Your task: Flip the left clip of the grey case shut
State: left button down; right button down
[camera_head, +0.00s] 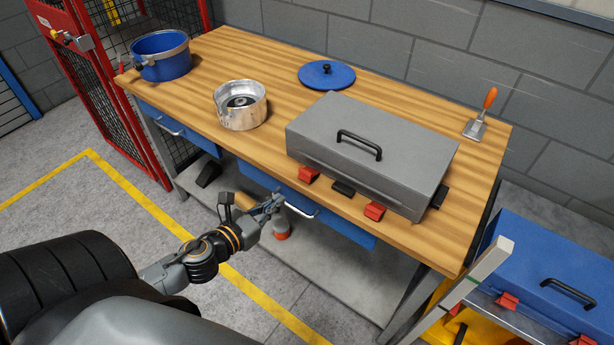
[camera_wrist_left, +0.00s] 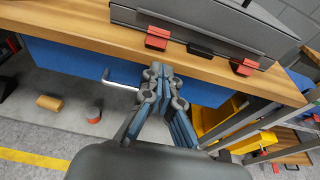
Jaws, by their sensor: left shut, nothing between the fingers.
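The grey case (camera_head: 370,152) lies closed-lidded on the wooden workbench, with a black handle on top. Its left clip (camera_head: 308,174) is red and sticks out from the front side at the bottom; it also shows in the left wrist view (camera_wrist_left: 157,38). A second red clip (camera_head: 374,211) sits further right, with a black latch (camera_head: 343,188) between them. My left gripper (camera_head: 277,199) is shut and empty, in front of the bench edge, below and left of the left clip and apart from it. In the left wrist view its fingers (camera_wrist_left: 160,72) are together. My right gripper is not in view.
The wooden bench (camera_head: 285,88) has blue drawers with handles under its front edge. A blue case (camera_head: 550,265) is at the lower right.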

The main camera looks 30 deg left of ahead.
aim_at(306, 181)
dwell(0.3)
pick_arm(q)
jog(key=p+x, duration=0.1)
jog(key=x, duration=0.8)
jog(key=shift+p, duration=0.4)
jog(key=shift+w+d+f, duration=0.1)
jog(key=shift+w+f, duration=0.1)
jog(key=shift+w, duration=0.3)
